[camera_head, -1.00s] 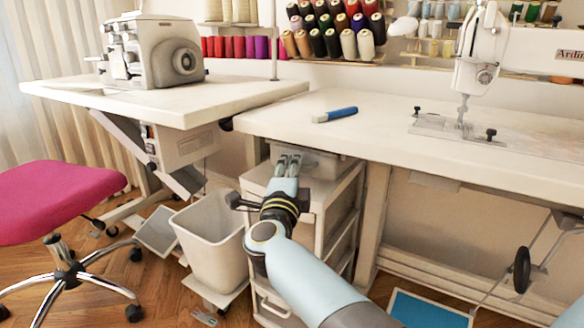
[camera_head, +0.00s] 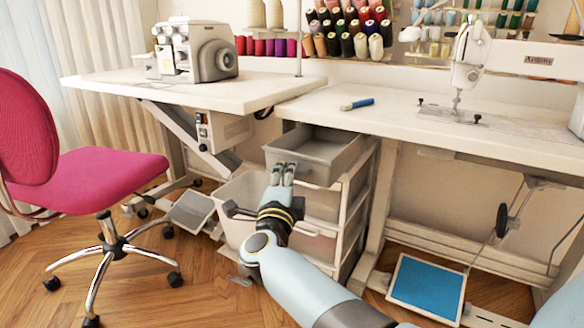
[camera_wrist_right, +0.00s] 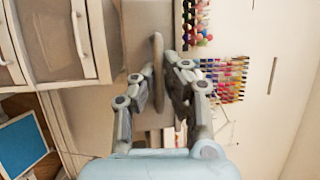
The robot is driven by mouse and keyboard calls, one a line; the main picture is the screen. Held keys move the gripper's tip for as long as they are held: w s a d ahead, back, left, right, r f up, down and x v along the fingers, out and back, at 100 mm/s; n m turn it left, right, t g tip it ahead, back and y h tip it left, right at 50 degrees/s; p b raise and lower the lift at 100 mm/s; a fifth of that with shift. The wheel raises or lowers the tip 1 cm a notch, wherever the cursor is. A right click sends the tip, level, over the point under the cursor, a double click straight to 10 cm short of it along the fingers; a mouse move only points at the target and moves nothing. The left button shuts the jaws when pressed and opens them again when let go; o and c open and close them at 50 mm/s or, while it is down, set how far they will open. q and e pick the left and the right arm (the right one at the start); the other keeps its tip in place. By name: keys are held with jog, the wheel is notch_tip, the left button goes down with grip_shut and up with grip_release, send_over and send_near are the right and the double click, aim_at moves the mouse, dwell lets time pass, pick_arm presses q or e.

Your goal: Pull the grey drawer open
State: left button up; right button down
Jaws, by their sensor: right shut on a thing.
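The grey drawer (camera_head: 325,150) is the top one of a white drawer unit (camera_head: 350,205) under the right table. It is pulled out, and its empty inside shows. My right gripper (camera_head: 283,172) is at the drawer's front face. In the right wrist view my right gripper (camera_wrist_right: 159,85) has its fingers closed around the drawer's handle (camera_wrist_right: 158,62), a narrow upright bar in this view. In the head view the fingers hide the handle. My left gripper is not in view.
A white bin (camera_head: 240,195) stands left of the unit, partly below the drawer. A pink chair (camera_head: 105,180) is at the left. The sewing table (camera_head: 400,120) overhangs the unit. A blue-topped pedal (camera_head: 428,287) lies on the floor at right.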

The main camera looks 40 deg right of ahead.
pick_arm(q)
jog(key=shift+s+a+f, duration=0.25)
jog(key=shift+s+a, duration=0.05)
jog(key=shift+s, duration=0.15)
pick_arm(e)
jog(key=shift+s+a+f, duration=0.1)
jog(key=shift+s+a, duration=0.2)
jog(key=shift+a, duration=0.2)
jog(key=shift+s+a+f, duration=0.1)
jog(key=shift+s+a, duration=0.15)
jog(key=shift+a, duration=0.25)
jog(key=c, duration=1.4)
grip_release()
jog(key=shift+r, duration=0.1)
jog(key=shift+w, duration=0.1)
